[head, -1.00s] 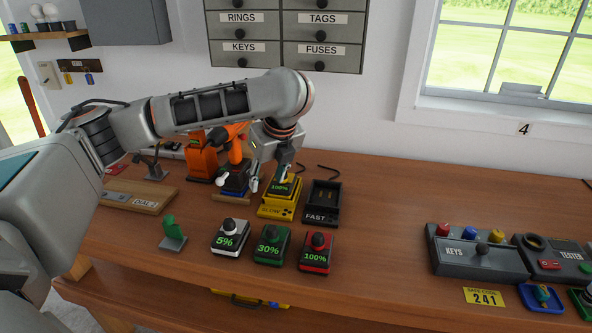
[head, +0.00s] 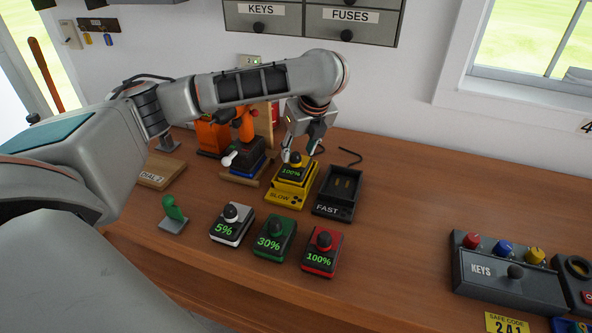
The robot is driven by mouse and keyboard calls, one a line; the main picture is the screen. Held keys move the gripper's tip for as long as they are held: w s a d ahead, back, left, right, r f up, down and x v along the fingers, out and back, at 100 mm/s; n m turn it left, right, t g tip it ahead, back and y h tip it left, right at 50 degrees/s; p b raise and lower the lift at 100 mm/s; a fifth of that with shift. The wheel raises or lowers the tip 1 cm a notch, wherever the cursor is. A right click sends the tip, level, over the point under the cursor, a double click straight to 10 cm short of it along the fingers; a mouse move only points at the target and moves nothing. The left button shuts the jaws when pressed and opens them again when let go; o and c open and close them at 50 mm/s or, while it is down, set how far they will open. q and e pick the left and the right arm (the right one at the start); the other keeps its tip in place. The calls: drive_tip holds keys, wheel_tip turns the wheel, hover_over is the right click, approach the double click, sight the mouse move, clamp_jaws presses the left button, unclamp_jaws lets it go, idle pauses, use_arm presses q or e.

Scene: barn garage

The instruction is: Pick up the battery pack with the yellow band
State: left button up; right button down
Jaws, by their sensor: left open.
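The battery pack with the yellow band (head: 293,174) sits in the yellow SLOW charger (head: 286,197). My left gripper (head: 298,155) is open, pointing down around or just behind that knob. I cannot tell whether a finger touches it. My right gripper is not in view.
The empty black FAST charger (head: 335,210) stands just right. White 5% (head: 231,229), green 30% (head: 268,244) and red 100% (head: 323,259) packs stand in front. An orange tool (head: 243,125) is close behind left. The bench (head: 410,230) is clear right of the FAST charger.

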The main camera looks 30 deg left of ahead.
sight(296, 166)
use_arm(q)
drive_tip(key=shift+x, duration=1.5)
clamp_jaws()
drive_tip(key=shift+r, duration=0.1)
drive_tip(key=shift+r, duration=0.1)
